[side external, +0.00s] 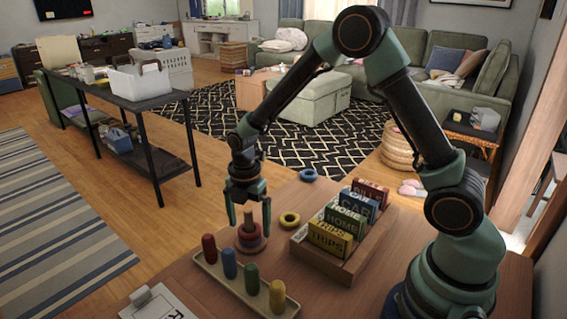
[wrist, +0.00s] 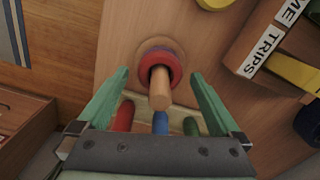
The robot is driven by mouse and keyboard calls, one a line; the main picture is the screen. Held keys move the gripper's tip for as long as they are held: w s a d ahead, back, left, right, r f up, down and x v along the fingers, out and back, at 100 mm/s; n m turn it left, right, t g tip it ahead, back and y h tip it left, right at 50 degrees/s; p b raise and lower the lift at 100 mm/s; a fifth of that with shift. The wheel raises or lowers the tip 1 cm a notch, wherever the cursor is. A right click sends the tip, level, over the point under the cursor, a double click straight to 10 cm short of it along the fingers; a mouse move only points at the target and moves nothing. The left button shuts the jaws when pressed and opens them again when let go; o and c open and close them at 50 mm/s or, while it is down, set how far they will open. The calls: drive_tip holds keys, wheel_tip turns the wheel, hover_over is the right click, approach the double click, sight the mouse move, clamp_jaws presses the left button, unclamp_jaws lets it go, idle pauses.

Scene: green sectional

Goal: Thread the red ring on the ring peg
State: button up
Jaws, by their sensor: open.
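The ring peg (wrist: 160,98) is a wooden post on a round wooden base, also visible in the side view (side external: 248,222). The red ring (wrist: 174,64) is around the peg and rests low on it; it also shows in the side view (side external: 252,234). A purple ring (wrist: 152,52) shows partly from under the red ring. My gripper (side external: 249,222) is open, its two green fingers apart on either side of the peg's upper part. In the wrist view the fingers (wrist: 160,76) are empty and do not touch the red ring.
A yellow ring (side external: 290,213) and a blue ring (side external: 309,170) lie on the table. A rack (side external: 306,249) of labelled boxes stands to the right. A tray (side external: 208,270) of red, blue, green and yellow cylinders stands in front of the peg. A clipboard (side external: 160,304) lies front left.

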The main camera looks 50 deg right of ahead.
wheel_tip(320, 180, up, 12)
drive_tip(key=shift+f, duration=0.25)
idle(0.3)
drive_tip(key=shift+r, duration=0.15)
drive_tip(key=s+d+r+m+t, duration=0.1)
drive_tip(key=s+r+m, duration=0.3)
drive_tip(key=m, duration=0.6)
drive_tip(key=s+d+r+m+t, duration=0.2)
drive_tip(key=s+r+m+t, duration=0.2)
drive_tip(key=s+m, duration=0.5)
drive_tip(key=shift+s+d+r+m+t, duration=0.3)
drive_tip(key=shift+r+m, duration=0.1)
drive_tip(key=shift+m, duration=0.6)
